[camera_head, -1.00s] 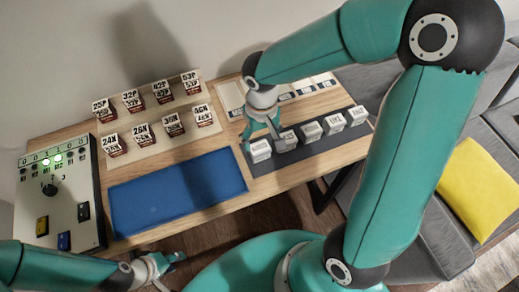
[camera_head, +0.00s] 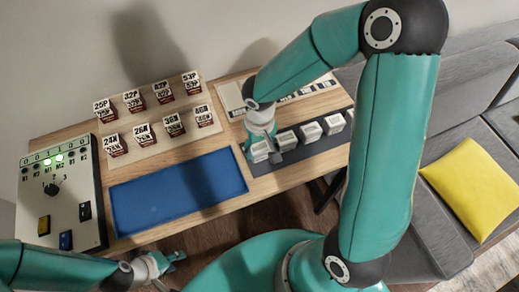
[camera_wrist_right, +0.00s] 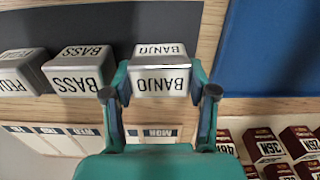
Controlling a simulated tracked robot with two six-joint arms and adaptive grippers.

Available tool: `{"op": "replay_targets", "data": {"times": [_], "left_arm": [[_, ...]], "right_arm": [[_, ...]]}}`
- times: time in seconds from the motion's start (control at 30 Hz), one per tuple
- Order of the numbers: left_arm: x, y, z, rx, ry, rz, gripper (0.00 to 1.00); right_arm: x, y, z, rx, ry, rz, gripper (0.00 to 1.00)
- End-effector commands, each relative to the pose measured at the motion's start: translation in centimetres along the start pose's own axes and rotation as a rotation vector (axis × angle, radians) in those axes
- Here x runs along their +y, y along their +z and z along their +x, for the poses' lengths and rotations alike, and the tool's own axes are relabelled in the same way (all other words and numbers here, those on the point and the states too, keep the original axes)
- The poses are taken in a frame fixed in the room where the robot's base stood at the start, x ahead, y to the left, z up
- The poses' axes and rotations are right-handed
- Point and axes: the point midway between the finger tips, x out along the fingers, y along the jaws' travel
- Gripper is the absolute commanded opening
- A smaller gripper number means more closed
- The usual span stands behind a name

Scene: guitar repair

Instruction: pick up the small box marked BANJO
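The small white box marked BANJO (camera_wrist_right: 160,80) sits at the end of the dark strip (camera_wrist_right: 150,20), beside the BASS box (camera_wrist_right: 76,72). In the head view the BANJO box (camera_head: 259,152) is partly covered by my right gripper (camera_head: 263,147). In the right wrist view my right gripper (camera_wrist_right: 160,86) has one finger on each side of the BANJO box. The fingers are apart and very near its sides; I cannot tell if they touch. My left gripper (camera_head: 170,265) is open and empty in front of the table.
Several white boxes (camera_head: 310,132) stand in a row to the right. A blue mat (camera_head: 178,190) lies left of the strip. A rack of red-and-white packs (camera_head: 145,140) and a control panel (camera_head: 60,200) stand further left. A labelled pale board (camera_head: 232,98) lies behind the strip.

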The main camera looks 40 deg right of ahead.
Motion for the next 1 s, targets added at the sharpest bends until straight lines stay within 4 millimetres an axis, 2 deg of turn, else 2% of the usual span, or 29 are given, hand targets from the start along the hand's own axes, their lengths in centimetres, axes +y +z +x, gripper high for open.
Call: {"op": "replay_targets", "data": {"times": [0.03,0.1,0.37,0.57,0.77,1.0], "left_arm": [[0.0,0.0,0.0,0.000,0.000,0.000,0.40],[0.0,0.0,0.0,0.000,0.000,0.000,0.40],[0.0,0.0,0.0,0.000,0.000,0.000,0.40],[0.0,0.0,-0.1,0.000,0.000,0.000,0.40],[0.1,0.0,-0.3,0.000,0.000,0.000,0.40],[0.1,0.0,-0.4,0.000,0.000,0.000,0.40]], "right_arm": [[0.0,0.0,0.0,0.000,0.000,0.000,0.28],[0.0,0.0,0.0,0.000,0.000,0.000,0.20],[0.0,0.0,-0.1,0.001,0.000,0.000,0.20],[0.0,-0.1,-1.2,0.004,0.001,-0.001,0.20],[0.0,-0.2,-3.9,0.007,0.000,-0.001,0.20],[-0.1,-0.1,-9.3,0.009,-0.003,-0.001,0.20]]}}
